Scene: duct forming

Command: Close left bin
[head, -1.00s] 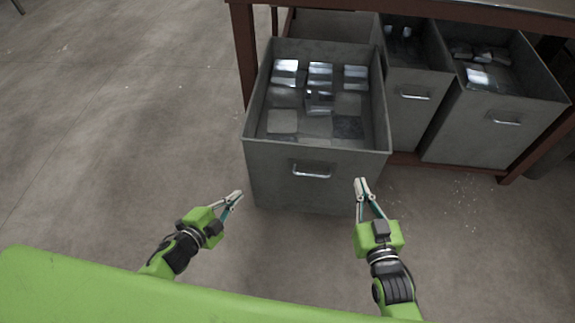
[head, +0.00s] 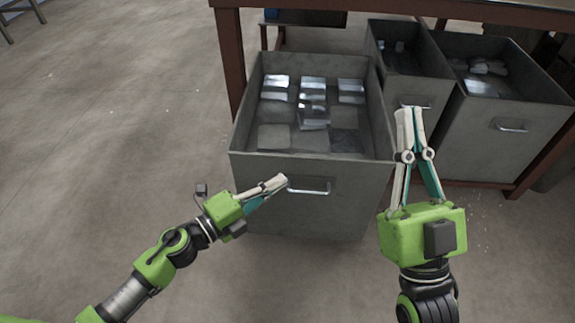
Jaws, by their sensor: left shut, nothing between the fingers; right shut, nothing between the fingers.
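The left bin (head: 258,205) is a grey metal box pulled out in front of the table frame. It holds several shiny and dull metal pieces (head: 312,105), and a silver handle (head: 308,188) is on its front face. My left gripper (head: 282,180) is shut and empty, its tips at the bin's front face just left of the handle; I cannot tell whether they touch it. My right gripper (head: 409,110) is shut and empty, raised near the bin's right front corner, its tips overlapping the middle bin in the picture.
A middle bin (head: 425,80) and a right bin (head: 520,155) stand under the table (head: 480,12). A table leg (head: 231,60) is behind the left bin's left side. The floor (head: 110,130) to the left is clear.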

